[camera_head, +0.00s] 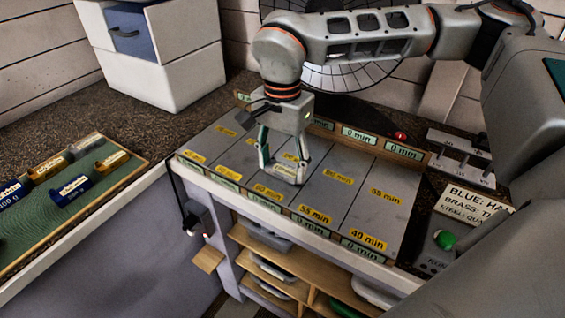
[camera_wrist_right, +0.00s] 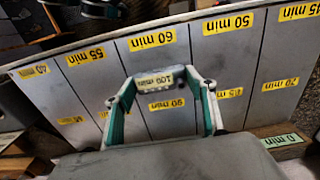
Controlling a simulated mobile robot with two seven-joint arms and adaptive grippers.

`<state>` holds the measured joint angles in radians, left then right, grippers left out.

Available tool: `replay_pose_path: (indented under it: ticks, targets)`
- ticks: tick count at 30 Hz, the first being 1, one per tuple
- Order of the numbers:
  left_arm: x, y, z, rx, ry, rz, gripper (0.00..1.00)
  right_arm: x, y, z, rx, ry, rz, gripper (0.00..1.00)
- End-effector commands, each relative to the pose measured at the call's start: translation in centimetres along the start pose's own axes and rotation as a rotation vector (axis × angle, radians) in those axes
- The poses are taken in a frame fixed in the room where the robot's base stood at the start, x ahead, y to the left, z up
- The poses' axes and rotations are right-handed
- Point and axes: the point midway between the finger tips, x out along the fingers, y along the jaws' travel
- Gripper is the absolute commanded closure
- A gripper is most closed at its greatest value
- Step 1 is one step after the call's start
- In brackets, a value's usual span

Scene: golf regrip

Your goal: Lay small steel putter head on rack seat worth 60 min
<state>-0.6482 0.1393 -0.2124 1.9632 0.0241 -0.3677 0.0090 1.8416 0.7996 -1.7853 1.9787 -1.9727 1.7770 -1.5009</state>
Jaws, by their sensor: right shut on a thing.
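My right gripper (camera_head: 283,170) points down over the middle of the grey rack (camera_head: 345,205), shut on a small steel putter head (camera_head: 288,174). In the right wrist view the gripper (camera_wrist_right: 160,98) holds the putter head (camera_wrist_right: 152,80) by its two ends, and a pale label shows on it. The head is low over the column with the yellow 60 min label (camera_head: 267,192), behind that label; the same label shows in the right wrist view (camera_wrist_right: 152,40). I cannot tell whether it touches the seat. My left gripper is not in view.
Several blue and brass heads, such as a blue one (camera_head: 70,189), lie on a green mat (camera_head: 110,185) at left. A white cabinet (camera_head: 160,80) stands behind. A lettered sign (camera_head: 470,205) is at right. Neighbouring rack seats look empty.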

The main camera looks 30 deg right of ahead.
Motion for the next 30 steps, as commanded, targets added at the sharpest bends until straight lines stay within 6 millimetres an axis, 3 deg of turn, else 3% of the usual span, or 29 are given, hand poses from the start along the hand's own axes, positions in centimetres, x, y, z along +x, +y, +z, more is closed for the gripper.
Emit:
replay_pose_path:
  ticks: [4,5,6,20,30]
  targets:
    - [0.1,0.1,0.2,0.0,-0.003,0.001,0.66,0.3,0.0,0.0,0.0,0.0,0.0,0.71]
    - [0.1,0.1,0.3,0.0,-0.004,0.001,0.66,0.3,0.0,0.0,0.0,0.0,0.0,0.4]
    - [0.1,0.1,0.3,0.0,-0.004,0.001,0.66,0.2,0.0,0.0,0.0,0.0,0.0,0.29]
    - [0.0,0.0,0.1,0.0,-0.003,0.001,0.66,-0.5,-0.1,0.0,0.0,0.0,-0.002,0.28]
    - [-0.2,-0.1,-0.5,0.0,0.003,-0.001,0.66,-6.9,-0.1,-0.1,0.001,0.003,-0.005,0.28]
